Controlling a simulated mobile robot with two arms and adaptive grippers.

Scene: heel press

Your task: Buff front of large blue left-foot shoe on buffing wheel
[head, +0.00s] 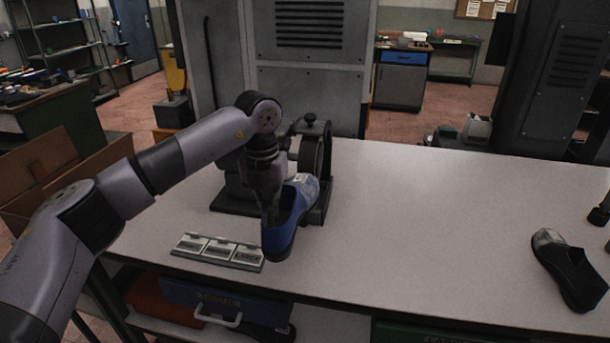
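The blue shoe (279,239) hangs from my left gripper (269,215), which is shut on it near the opening. Its greyish front end points up and away, toward the buffing wheel (311,157) on its dark machine at the back of the bench. The front looks close to the wheel or against it; I cannot tell whether they touch. The gripper hides part of the shoe and of the machine. Part of what looks like my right gripper (600,216) shows at the right edge; its opening is unclear.
A black shoe (569,268) with a greyish toe lies on the bench (420,220) at the right. The bench middle is clear. A grey machine cabinet (310,85) stands behind.

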